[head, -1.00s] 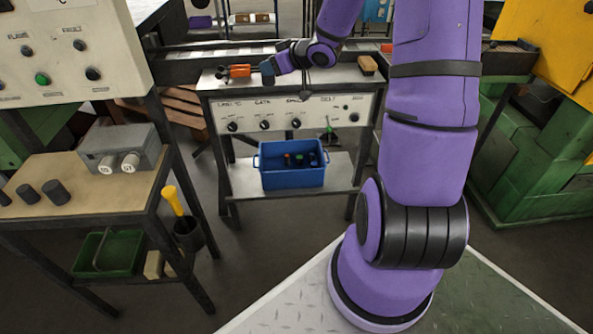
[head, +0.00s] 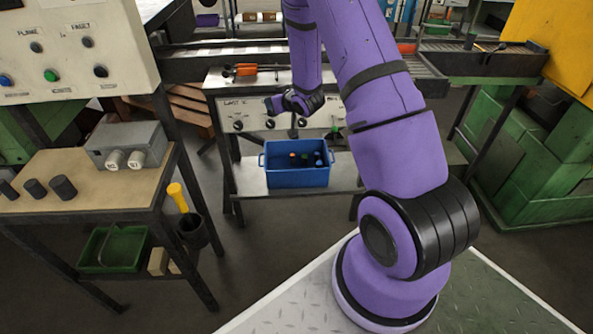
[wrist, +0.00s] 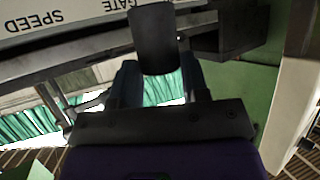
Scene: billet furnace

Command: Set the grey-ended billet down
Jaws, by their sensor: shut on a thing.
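My gripper (wrist: 160,78) is shut on a dark cylindrical billet (wrist: 155,38), seen close in the wrist view. Its end colour cannot be told from here. In the head view my gripper (head: 274,104) is small, in front of the labelled control panel and above the blue tub. The billet cannot be made out there. Several dark billets, including one at the right end (head: 63,187), stand apart on the tan table (head: 110,190) at left.
The blue tub (head: 297,178) on the lower shelf holds several pieces with coloured ends. A grey box (head: 127,143) with two white knobs stands on the tan table. Orange-handled tongs (head: 245,69) lie on the bench above the panel. A green tray (head: 112,248) sits below left.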

